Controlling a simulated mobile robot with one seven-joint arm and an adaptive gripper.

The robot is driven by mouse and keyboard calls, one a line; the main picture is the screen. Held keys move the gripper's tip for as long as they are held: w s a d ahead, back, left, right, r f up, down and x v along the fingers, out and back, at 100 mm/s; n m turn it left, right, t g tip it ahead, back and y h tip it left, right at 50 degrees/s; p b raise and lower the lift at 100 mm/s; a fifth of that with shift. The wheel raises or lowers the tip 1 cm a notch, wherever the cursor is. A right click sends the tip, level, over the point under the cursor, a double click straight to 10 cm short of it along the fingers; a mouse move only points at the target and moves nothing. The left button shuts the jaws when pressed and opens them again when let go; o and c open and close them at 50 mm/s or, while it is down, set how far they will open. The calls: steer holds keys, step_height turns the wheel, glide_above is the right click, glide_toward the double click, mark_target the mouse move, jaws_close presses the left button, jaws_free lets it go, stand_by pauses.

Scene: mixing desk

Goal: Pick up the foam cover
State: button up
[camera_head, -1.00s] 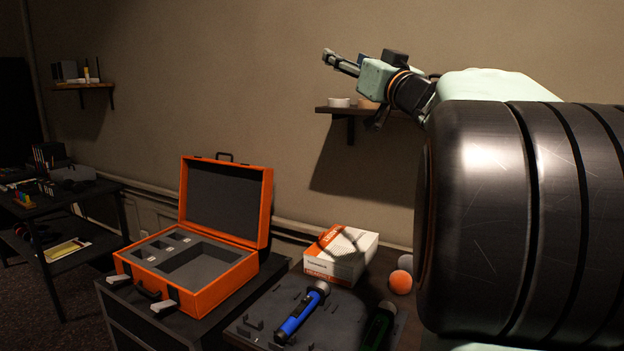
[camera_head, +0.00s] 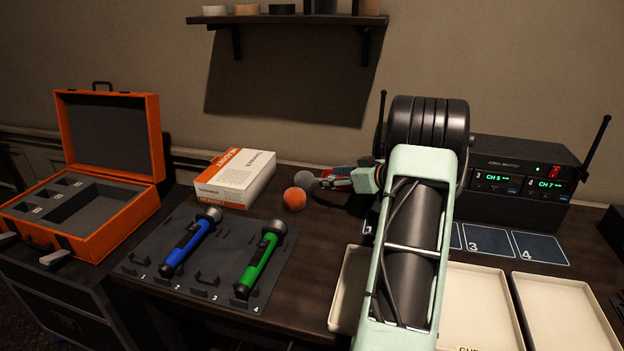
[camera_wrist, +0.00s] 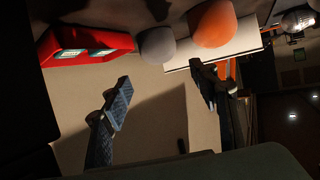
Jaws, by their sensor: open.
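Two round foam covers lie on the desk beside the white-and-orange box: an orange one (camera_head: 294,199) and a grey one (camera_head: 304,179) just behind it. Both also show in the wrist view, the orange cover (camera_wrist: 212,23) right of the grey cover (camera_wrist: 157,45). My gripper (camera_head: 324,183) is low over the desk, just right of the covers and apart from them. In the wrist view my gripper (camera_wrist: 162,92) has its fingers spread with nothing between them. A blue microphone (camera_head: 190,243) and a green microphone (camera_head: 260,262) lie on the dark mat (camera_head: 215,270).
The box (camera_head: 236,178) stands left of the covers. A red device (camera_wrist: 85,45) with two small screens is close by the grey cover. An open orange case (camera_head: 135,215) is at left. Cream trays (camera_head: 562,310) and a receiver (camera_head: 520,165) are at right.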

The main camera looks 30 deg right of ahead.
mark_target(311, 179)
steer(key=x, duration=0.3)
steer(key=b+x, duration=0.1)
steer(key=x, duration=0.2)
steer(key=f+b+x, duration=0.1)
steer(key=x, duration=0.3)
steer(key=shift+s, duration=0.25)
steer(key=shift+w, duration=0.45)
steer(key=c, duration=0.5)
